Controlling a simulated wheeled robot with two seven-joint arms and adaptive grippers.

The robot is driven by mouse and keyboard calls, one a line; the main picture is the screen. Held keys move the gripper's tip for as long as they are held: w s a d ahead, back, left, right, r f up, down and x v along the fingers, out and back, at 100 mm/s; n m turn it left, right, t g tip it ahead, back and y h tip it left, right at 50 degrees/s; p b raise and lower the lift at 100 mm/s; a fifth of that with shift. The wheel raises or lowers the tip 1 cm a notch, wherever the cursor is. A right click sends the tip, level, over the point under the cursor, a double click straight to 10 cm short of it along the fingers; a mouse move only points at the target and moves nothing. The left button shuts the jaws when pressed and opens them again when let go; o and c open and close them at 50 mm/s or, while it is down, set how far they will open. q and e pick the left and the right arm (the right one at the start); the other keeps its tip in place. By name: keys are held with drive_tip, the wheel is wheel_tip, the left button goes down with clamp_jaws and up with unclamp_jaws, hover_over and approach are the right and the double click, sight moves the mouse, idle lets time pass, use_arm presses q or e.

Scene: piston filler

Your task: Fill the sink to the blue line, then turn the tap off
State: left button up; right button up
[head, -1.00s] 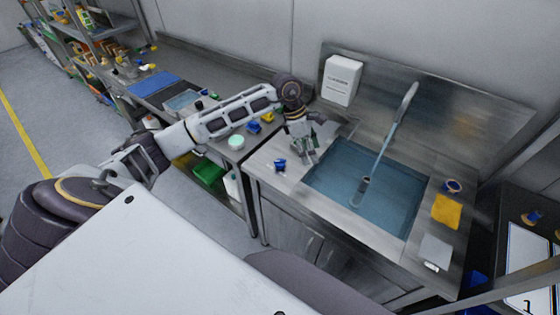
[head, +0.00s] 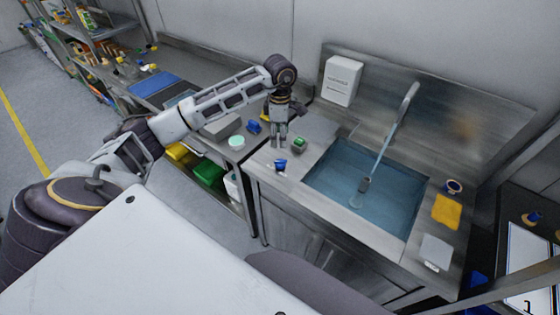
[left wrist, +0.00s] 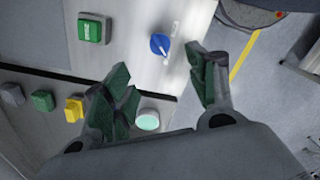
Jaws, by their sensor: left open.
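The sink (head: 318,178) holds blue water (head: 385,207). A stream runs from the curved tap spout (head: 408,98) into it, where a small grey cylindrical shape (head: 364,184) shows. I cannot make out the blue line. A blue knob (head: 280,165) and a green button (head: 299,144) sit on the counter left of the sink; the wrist view also shows the blue knob (left wrist: 160,44) and green button (left wrist: 91,28). My left gripper (head: 277,143) is open and empty above the counter, apart from both; its spread fingers (left wrist: 163,88) show in the wrist view. My right gripper is out of view.
A white dispenser (head: 342,80) hangs on the wall behind the sink. A yellow cloth (head: 446,211) and a grey pad (head: 436,252) lie right of the sink. A side counter at left bears a pale green round item (head: 236,143) and small coloured pieces.

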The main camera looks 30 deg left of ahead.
sight(280, 162)
use_arm(q)
drive_tip(key=shift+f+p, duration=1)
drive_tip(key=shift+f, duration=5.75)
drive_tip(key=c, duration=1)
drive_tip(key=shift+c, duration=0.2)
